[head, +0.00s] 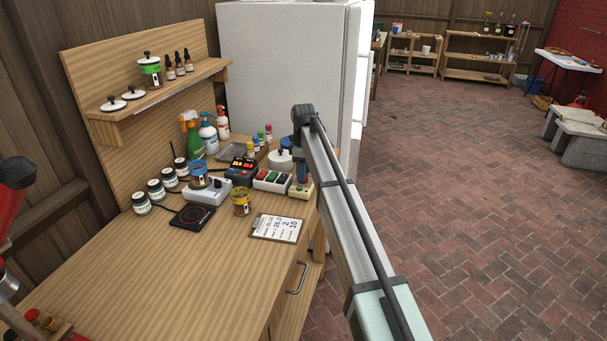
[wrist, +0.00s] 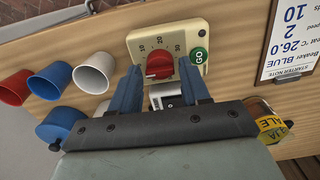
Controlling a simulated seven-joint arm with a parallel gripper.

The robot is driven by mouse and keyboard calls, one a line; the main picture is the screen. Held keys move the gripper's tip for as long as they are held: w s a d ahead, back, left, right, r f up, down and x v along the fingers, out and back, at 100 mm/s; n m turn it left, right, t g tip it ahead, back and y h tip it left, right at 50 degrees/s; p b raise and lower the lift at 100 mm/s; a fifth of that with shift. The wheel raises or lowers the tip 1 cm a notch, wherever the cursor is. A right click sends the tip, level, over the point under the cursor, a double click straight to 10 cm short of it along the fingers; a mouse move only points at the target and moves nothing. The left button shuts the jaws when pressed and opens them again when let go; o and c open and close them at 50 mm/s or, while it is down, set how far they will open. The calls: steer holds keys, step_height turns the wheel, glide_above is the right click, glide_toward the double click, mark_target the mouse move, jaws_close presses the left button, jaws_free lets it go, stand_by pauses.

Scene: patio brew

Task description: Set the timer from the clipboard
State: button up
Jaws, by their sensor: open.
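The timer (wrist: 167,48) is a cream box with a red knob (wrist: 159,65), a dial marked 10, 20 and 30, and a green GO button (wrist: 198,56). In the head view the timer (head: 303,192) sits at the bench's right edge. My gripper (wrist: 160,75) is open and empty, its blue fingers either side of the knob in the wrist view; contact cannot be told. In the head view my gripper (head: 302,176) is above the timer, partly hidden by my arm. The clipboard (head: 277,228) lies flat nearby; its note (wrist: 291,40) reads Beaker BLUE, 26.0, speed 2, seconds 10.
A box with coloured buttons (head: 271,181) stands left of the timer. A yellow-banded jar (head: 241,203) and a white device (head: 208,192) stand nearby. Red (wrist: 14,88), blue (wrist: 50,80) and white cups (wrist: 97,72) show in the wrist view.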

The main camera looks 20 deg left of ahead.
steer(key=shift+f, duration=0.6)
steer(key=shift+c, duration=0.2)
steer(key=c, duration=0.7)
